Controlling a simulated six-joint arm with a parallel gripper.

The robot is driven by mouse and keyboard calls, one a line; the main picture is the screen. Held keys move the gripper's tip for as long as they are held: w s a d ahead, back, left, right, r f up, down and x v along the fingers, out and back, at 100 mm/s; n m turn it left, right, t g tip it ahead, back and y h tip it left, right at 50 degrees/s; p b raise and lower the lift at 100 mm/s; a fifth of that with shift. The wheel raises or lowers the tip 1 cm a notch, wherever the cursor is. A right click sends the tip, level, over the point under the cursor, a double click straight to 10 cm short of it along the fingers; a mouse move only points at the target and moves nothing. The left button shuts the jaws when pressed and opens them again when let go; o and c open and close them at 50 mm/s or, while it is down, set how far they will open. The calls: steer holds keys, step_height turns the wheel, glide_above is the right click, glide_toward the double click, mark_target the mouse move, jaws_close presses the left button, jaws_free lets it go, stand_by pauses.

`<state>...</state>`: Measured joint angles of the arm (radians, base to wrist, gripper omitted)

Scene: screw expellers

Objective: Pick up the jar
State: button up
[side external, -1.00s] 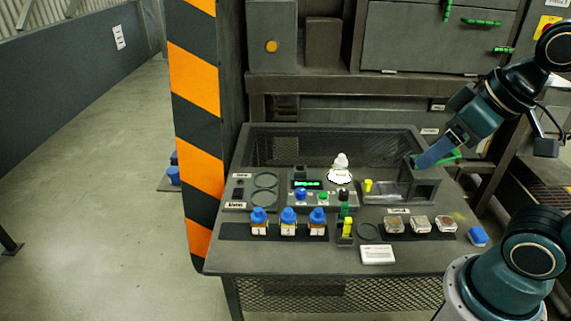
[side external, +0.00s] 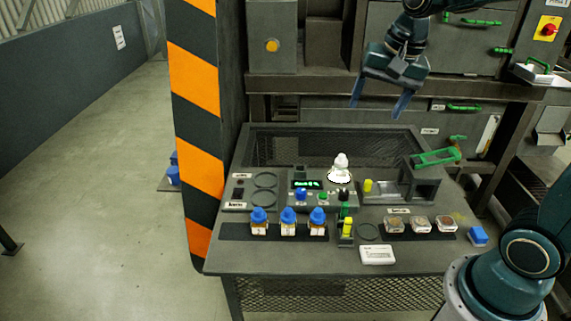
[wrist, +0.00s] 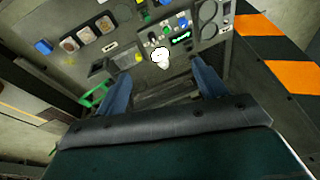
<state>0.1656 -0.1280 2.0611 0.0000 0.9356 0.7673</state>
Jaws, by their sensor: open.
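Several jar-like containers stand on the bench. Three blue-capped bottles (side external: 288,223) stand upright in a row at the front left. Three short, clear-looking containers with brownish contents (side external: 420,225) sit on a dark strip at the front right; they also show in the wrist view (wrist: 85,34). A small white rounded object (side external: 341,162) stands on a white disc by the control panel, and shows in the wrist view (wrist: 163,60). I cannot tell which is the jar. My gripper (side external: 378,108) is open and empty, high above the back of the bench; its fingers also show in the wrist view (wrist: 162,80).
A control panel (side external: 320,201) with knobs fills the bench middle. A machine block with a green handle (side external: 437,157) stands at the right. A blue block (side external: 478,236) and white label card (side external: 377,254) lie near the front. A striped post (side external: 197,133) rises at the left.

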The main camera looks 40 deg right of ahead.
steer(key=w+d+f+m+g, duration=0.2)
steer(key=w+d+f+m, duration=0.45)
steer(key=w, duration=0.25)
steer(key=m+g, duration=0.1)
steer(key=m, duration=0.6)
glide_above(342, 161)
step_height(342, 161, down, 10)
steer(key=shift+w+d+y, duration=0.3)
steer(key=shift+w+d, duration=0.05)
steer(key=shift+d, duration=0.1)
steer(key=shift+f, duration=0.1)
steer(key=shift+f, duration=6.85)
steer(key=c, duration=1.3)
step_height(342, 161, up, 20)
